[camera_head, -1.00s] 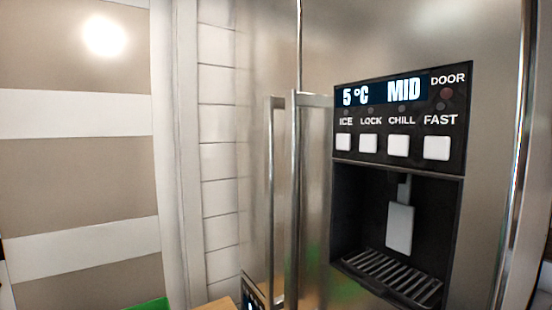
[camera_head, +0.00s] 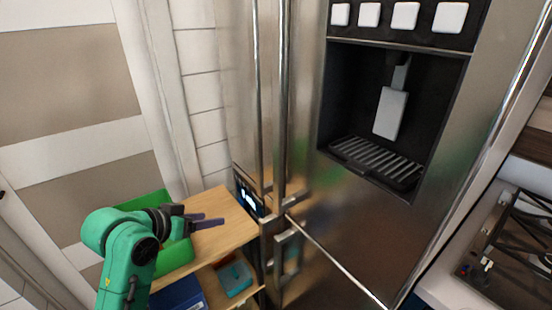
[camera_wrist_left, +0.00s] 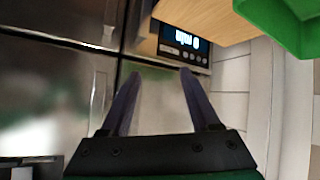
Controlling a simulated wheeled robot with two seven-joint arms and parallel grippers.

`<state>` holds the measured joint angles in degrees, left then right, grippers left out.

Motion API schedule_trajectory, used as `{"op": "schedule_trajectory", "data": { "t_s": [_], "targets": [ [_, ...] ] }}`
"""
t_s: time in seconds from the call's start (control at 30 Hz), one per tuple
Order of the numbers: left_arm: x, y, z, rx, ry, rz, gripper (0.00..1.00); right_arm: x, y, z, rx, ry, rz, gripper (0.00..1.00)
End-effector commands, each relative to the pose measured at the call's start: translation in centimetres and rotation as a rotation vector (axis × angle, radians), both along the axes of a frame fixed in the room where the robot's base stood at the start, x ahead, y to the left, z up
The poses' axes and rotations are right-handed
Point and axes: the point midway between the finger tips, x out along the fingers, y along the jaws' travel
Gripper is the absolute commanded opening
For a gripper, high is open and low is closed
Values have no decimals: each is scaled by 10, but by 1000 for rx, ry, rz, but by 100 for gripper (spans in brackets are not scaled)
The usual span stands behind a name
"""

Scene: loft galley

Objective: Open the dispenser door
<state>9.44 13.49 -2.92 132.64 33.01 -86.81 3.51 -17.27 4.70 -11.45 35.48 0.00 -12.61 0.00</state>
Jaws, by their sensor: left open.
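The dispenser (camera_head: 395,115) is a dark recess in the steel fridge front, with a grey paddle (camera_head: 391,112) and a slatted drip tray (camera_head: 378,163). The door (camera_head: 330,225) around it is steel and looks closed. Two long upright handles (camera_head: 284,100) run side by side left of the dispenser. My left gripper (camera_head: 222,221) is open and empty, left of the handles, over the wooden shelf unit. In the left wrist view its two dark fingers (camera_wrist_left: 160,78) are apart with nothing between them. My right gripper is not in view.
A wooden shelf unit (camera_head: 222,240) with a green bin (camera_head: 178,258), a blue bin (camera_head: 180,296) and a teal bin (camera_head: 235,276) stands at lower left. A small display panel (camera_wrist_left: 183,42) is beside the wood. A hob (camera_head: 510,250) is at right.

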Motion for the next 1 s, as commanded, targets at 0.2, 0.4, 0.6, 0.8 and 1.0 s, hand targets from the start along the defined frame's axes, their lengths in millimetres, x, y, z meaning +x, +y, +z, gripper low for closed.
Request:
{"op": "schedule_trajectory", "data": {
  "t_s": [0.2,0.4,0.6,0.8,1.0],
  "targets": [
    [22,-33,228,-182,-388,-235,62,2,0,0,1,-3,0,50],
    [-26,-49,357,-267,-595,-420,62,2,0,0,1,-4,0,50],
    [-26,-64,372,-278,-610,-449,62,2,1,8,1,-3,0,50],
    [3,-106,374,-278,-608,-450,62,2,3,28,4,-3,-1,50],
    [34,-147,374,-277,-609,-447,62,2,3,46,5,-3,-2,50]
  ]
}}
